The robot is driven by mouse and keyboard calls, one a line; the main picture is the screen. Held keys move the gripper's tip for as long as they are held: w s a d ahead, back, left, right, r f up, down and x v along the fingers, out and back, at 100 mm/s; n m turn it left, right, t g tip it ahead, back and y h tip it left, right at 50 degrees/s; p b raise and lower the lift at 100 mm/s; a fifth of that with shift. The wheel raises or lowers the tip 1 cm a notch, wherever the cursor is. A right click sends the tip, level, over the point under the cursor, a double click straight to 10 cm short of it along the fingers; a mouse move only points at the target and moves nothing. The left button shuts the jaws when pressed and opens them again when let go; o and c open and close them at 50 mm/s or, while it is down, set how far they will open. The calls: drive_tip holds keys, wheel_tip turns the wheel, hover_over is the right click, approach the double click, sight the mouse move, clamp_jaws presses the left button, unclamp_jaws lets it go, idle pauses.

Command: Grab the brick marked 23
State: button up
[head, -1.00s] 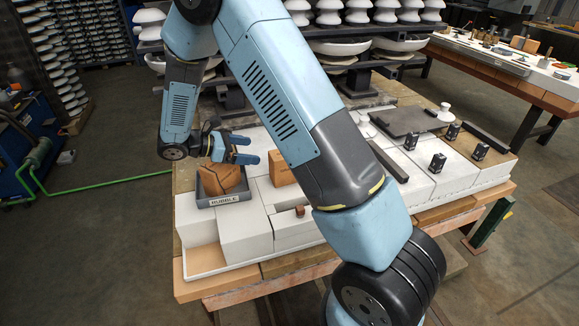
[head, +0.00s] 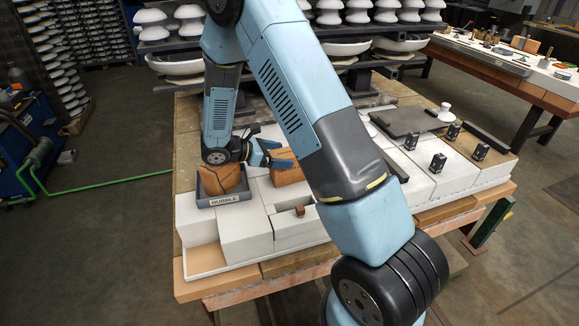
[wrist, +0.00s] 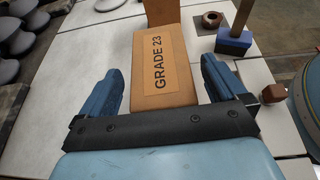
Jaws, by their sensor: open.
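The brick marked "GRADE 23" (wrist: 161,64) is a tan block lying on the white surface. In the wrist view it sits between the two spread fingers of my gripper (wrist: 160,88), with its label facing up and a gap on each side. In the head view the brick (head: 286,168) is partly hidden by my arm, and my gripper (head: 272,155) is at its left end. My gripper is open and holds nothing. Whether the fingertips are level with the brick cannot be told.
A grey tray labelled RUBBLE (head: 224,201) holds broken tan brick pieces (head: 221,179) to the left. Another tan block (wrist: 161,12) stands beyond the brick. A blue block with a wooden handle (wrist: 234,42) and a brown ring (wrist: 212,19) lie to its right.

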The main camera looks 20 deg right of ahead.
drive_tip(key=shift+x, duration=1.1)
drive_tip(key=shift+c, duration=0.2)
drive_tip(key=c, duration=1.4)
